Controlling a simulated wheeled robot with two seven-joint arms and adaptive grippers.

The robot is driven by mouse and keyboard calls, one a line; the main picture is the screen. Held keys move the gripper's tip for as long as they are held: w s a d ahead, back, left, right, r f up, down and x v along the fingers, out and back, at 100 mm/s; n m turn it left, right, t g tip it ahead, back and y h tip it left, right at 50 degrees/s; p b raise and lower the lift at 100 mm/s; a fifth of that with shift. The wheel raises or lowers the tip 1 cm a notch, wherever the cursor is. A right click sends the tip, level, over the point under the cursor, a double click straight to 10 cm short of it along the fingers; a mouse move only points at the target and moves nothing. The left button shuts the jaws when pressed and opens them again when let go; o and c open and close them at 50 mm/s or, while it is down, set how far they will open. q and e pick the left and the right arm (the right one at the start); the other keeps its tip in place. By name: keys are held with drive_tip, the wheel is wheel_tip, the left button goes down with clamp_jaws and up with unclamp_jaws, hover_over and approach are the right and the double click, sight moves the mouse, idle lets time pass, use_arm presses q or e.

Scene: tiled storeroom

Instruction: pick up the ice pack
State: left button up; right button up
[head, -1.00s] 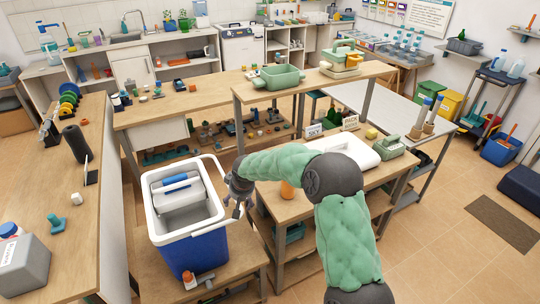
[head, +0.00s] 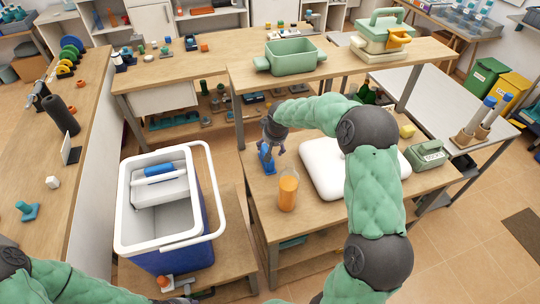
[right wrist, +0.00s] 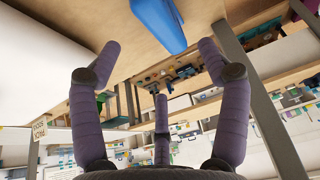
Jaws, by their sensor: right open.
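A blue block-like object, apparently the ice pack (head: 267,158), stands on the wooden bench between the cooler and the white box. It also shows at the top of the right wrist view (right wrist: 160,20). My right gripper (head: 274,143) is just above and beside it in the head view. In the right wrist view the right gripper's fingers (right wrist: 160,75) are spread wide and empty, with the blue object beyond their tips, apart from them. My left gripper (head: 195,298) shows only partly at the bottom edge, its fingers too cut off to read.
An orange bottle (head: 288,193) stands close in front of the blue object. A white rounded box (head: 322,168) lies to its right. The open blue-and-white cooler (head: 172,258) stands at left, with a blue-handled item inside. A raised shelf holds a green bin (head: 291,66).

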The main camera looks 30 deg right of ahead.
drive_tip(key=shift+x, duration=1.2)
drive_tip(key=shift+w+f+b, duration=0.15)
drive_tip(key=shift+f+b, duration=0.15)
drive_tip(key=shift+b+x, duration=0.95)
drive_tip(key=shift+x, duration=1.55)
drive_tip(key=shift+f+b, duration=0.2)
drive_tip(key=shift+b, duration=0.1)
drive_tip(key=c, duration=1.3)
drive_tip(key=shift+c, duration=0.8)
drive_tip(key=shift+r, duration=0.1)
